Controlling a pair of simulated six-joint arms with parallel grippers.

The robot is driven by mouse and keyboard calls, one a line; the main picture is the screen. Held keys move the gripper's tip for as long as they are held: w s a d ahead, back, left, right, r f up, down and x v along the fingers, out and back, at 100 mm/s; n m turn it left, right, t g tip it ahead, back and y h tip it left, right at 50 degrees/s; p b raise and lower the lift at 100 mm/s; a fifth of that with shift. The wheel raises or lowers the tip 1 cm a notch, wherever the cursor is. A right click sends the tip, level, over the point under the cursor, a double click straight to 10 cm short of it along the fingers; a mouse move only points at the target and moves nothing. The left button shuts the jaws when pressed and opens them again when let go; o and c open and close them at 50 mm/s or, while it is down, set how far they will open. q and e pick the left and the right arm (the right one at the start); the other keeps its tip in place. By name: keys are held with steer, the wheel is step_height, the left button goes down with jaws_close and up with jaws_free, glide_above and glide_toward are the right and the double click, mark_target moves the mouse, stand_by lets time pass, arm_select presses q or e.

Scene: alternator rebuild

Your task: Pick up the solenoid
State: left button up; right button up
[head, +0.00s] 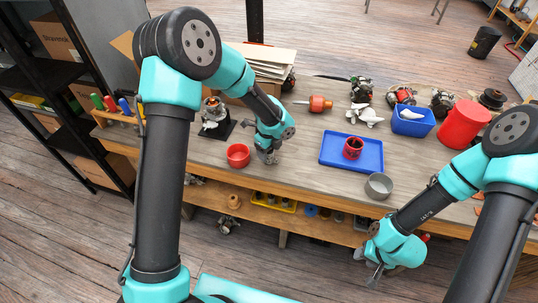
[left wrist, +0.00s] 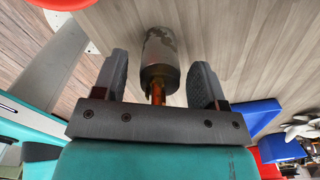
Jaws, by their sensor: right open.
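The solenoid (left wrist: 160,58) is a scuffed grey cylinder with a copper-orange rod at its near end. In the left wrist view it is between the two fingers of my left gripper (left wrist: 160,82), with a visible gap on each side. The left gripper is open and not closed on it. In the head view my left gripper (head: 268,157) is low over the bench, just right of a red bowl, and largely hides the solenoid. My right gripper (head: 374,268) is open and empty, in front of the bench's near edge.
The red bowl (head: 238,155) is close to my left gripper. A blue tray (head: 335,160) holding a red cylinder (head: 352,148) is to the right, with a grey bowl (head: 378,186) nearby. A blue bin (head: 413,128) and red bucket (head: 463,125) stand further right.

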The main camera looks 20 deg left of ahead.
arm_select(q)
steer(key=c, duration=1.1)
steer(key=shift+r, duration=0.1)
steer(key=shift+r, duration=1.8)
steer(key=s+d, duration=0.2)
steer(key=s, duration=0.5)
steer(key=s+d+r, duration=0.1)
steer(key=s+d, duration=0.1)
steer(key=s, duration=0.6)
steer(key=shift+s+d+r, duration=0.15)
steer(key=shift+s+d, duration=0.05)
steer(key=shift+d, duration=0.1)
